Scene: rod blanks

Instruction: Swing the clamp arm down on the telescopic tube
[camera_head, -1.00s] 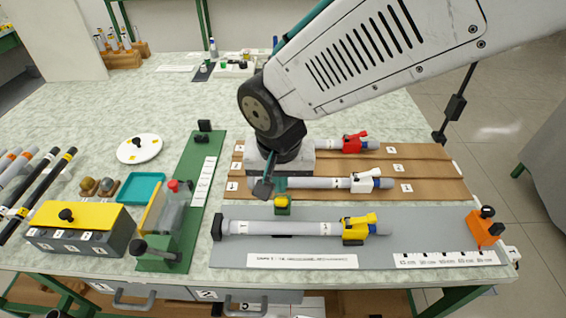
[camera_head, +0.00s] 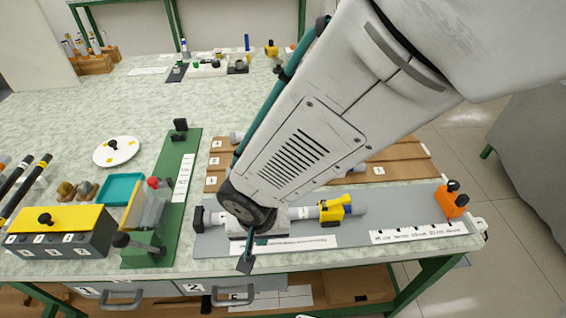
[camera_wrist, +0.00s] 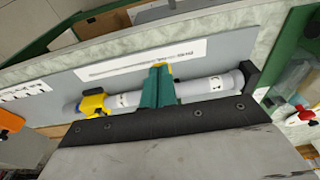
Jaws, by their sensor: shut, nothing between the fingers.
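The grey telescopic tube (camera_head: 301,215) lies along the grey board (camera_head: 400,214). A yellow collar with a lever (camera_head: 335,208) is near its right end, and a black stop (camera_head: 199,219) is at its left end. The tube also shows in the wrist view (camera_wrist: 203,87). My gripper (camera_wrist: 157,80) is shut and empty, its green fingers over the middle of the tube. A small yellow piece (camera_wrist: 163,65) shows at the fingertips, seemingly the clamp arm's end. My arm hides the clamp in the head view, so its angle and contact with the tube cannot be told.
An orange block (camera_head: 451,200) stands at the board's right end. A green fixture with a red knob (camera_head: 153,183) stands to the left, near a yellow-topped box (camera_head: 60,217). Brown racks (camera_head: 400,167) lie behind the board. A paper label (camera_wrist: 140,60) lies beside the tube.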

